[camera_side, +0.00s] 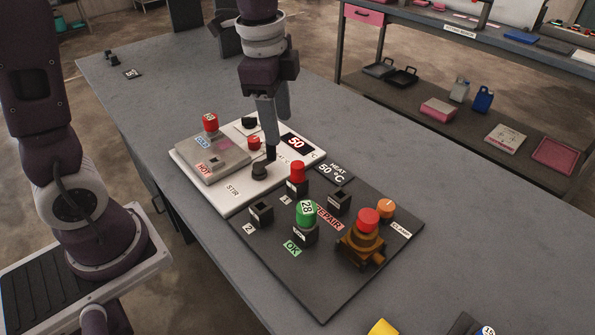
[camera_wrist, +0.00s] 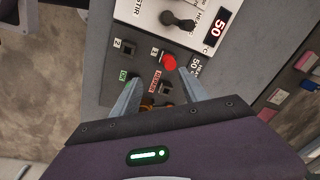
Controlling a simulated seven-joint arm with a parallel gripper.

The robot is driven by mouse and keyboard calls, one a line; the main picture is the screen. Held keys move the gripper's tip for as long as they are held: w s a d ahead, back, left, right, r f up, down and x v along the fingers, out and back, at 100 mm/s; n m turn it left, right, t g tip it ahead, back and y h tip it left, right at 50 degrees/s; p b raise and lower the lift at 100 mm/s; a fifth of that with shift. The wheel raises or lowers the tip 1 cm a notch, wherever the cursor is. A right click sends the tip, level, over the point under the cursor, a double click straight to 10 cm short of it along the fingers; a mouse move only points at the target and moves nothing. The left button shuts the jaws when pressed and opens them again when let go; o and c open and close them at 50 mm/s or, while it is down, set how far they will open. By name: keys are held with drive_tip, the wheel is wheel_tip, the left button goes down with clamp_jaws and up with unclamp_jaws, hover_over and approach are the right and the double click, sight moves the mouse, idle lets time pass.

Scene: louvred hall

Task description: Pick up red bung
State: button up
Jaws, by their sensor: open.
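A red bung (camera_side: 297,172) stands upright in a black socket on the dark board (camera_side: 335,280), by the label 1. In the wrist view the red bung (camera_wrist: 169,62) shows as a round red top just beyond the fingertips, nearer the right one. My gripper (camera_side: 271,150) is open and empty, pointing down above the white stirrer plate, behind and left of the bung in the side view. In the wrist view my gripper (camera_wrist: 158,77) has its two fingers spread apart. Other red tops sit on a grey box (camera_side: 210,122) and on a brown clamp fitting (camera_side: 368,221).
A green bung (camera_side: 305,212) marked 28 stands close to the red one. Black sockets (camera_side: 261,213) and (camera_side: 339,202) stand near it. The white stirrer plate (camera_side: 232,205) carries a black knob (camera_side: 260,169) and a display. The table's right side is mostly clear.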

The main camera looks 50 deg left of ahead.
sight(298, 164)
drive_tip(key=w+f+m, duration=0.1)
drive_tip(key=f, duration=0.1)
drive_tip(key=w+f+m+g, duration=0.1)
drive_tip(key=w+f, duration=0.1)
drive_tip(key=w+f+m, duration=0.1)
drive_tip(key=f, duration=0.1)
drive_tip(key=shift+w+f+m, duration=0.35)
drive_tip(key=shift+m, duration=0.05)
wheel_tip(298, 164, down, 7)
drive_tip(key=shift+d+r, duration=0.1)
drive_tip(key=shift+d, duration=0.05)
clamp_jaws()
